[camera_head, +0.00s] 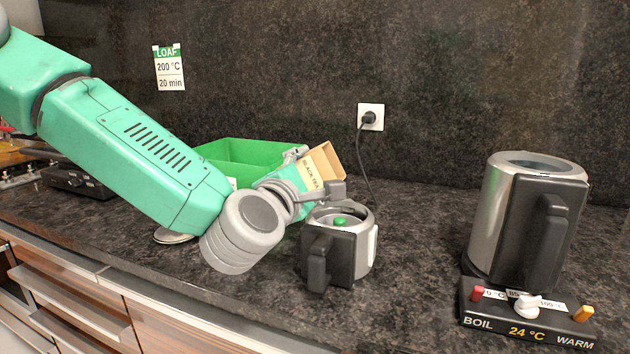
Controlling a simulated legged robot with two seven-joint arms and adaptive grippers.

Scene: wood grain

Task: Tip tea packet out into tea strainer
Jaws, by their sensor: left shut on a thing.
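My left gripper (318,184) is shut on the tea packet (325,166), a tan carton with a "BLACK TEA" label. It holds the packet tilted, above and just behind a small grey pot (366,240) with a black handle. The packet's upper right end looks open; its lower part is partly hidden by my gripper. A small green piece (340,221) shows in the pot's top. The tea strainer is not clearly told apart from the pot's top. My right gripper is not in view.
A green bin (240,152) stands behind my arm. A steel kettle (495,215) stands at the right on its black base (480,310) with coloured controls. A socket (371,116) with plug and cord is on the wall. The counter between pot and kettle is clear.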

